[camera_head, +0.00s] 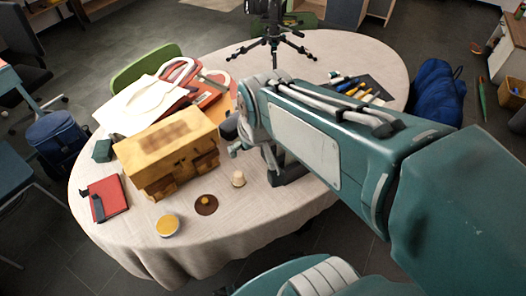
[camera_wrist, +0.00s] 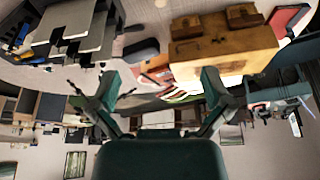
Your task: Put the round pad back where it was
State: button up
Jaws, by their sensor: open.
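A flat brown round pad (camera_head: 206,207) lies on the pale cloth of the round table (camera_head: 110,222), near its front edge. A small yellowish spot or piece is at its middle. A round tin with a yellow top (camera_head: 168,225) stands to its left, and a small beige object (camera_head: 238,179) stands to its right. In the wrist view, which looks upside down, my gripper (camera_wrist: 160,78) has its two fingers spread wide with nothing held between them. In the head view my arm reaches over the table beside the wooden box, and the fingers are mostly hidden. I cannot make out the pad in the wrist view.
A yellow-brown wooden box (camera_head: 165,150) fills the table's left middle and also shows in the wrist view (camera_wrist: 222,45). A red book (camera_head: 107,200) lies left of it. Bags and papers are behind it.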

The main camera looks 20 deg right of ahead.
jog(key=s+r+t, duration=0.1)
jog(key=s+r, duration=0.2)
jog(key=s, duration=0.4)
jog(key=shift+s+r, duration=0.35)
